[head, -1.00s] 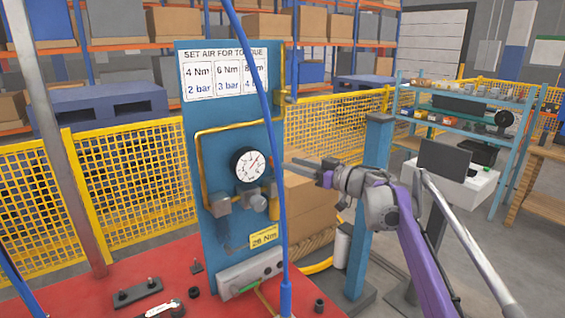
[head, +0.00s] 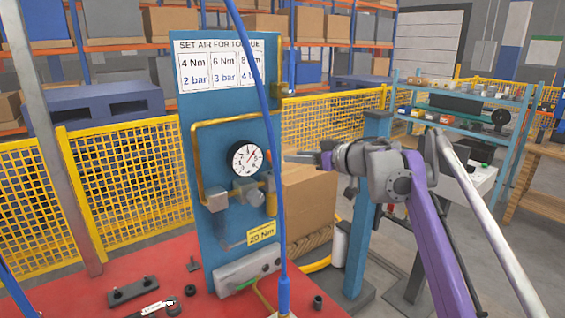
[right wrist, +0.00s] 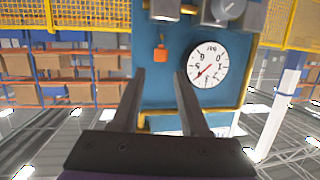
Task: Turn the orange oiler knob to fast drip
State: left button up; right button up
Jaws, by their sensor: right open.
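The orange oiler knob (right wrist: 160,55) shows in the right wrist view, which is upside down, on the blue panel (right wrist: 152,90) beside the round gauge (right wrist: 207,63). In the head view a small orange spot, the knob (head: 268,156), sits right of the gauge (head: 245,158), partly behind the blue hose. My right gripper (right wrist: 160,74) is open and empty. Its two fingers point toward the panel, with the knob in line between the tips and apparently still beyond them. In the head view the right gripper (head: 290,157) comes in from the right, just off the panel's edge. My left gripper is not in view.
A blue hose (head: 273,130) hangs in front of the panel. Brass pipe (head: 196,150) and a grey regulator (head: 247,192) surround the gauge. A blue post (head: 362,220) and cardboard boxes (head: 310,205) stand right of the panel. The red bench (head: 80,300) lies below.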

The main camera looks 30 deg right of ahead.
aim_at(273, 154)
jog(key=w+a+h, duration=0.1)
jog(key=w, duration=0.1)
jog(key=w+f+b, duration=0.1)
jog(key=w, duration=0.2)
jog(key=w+a+m+g+h, duration=0.1)
jog(key=w, duration=0.2)
jog(key=shift+a+f+h, duration=0.3)
jog(key=shift+f, duration=0.05)
grip_shut()
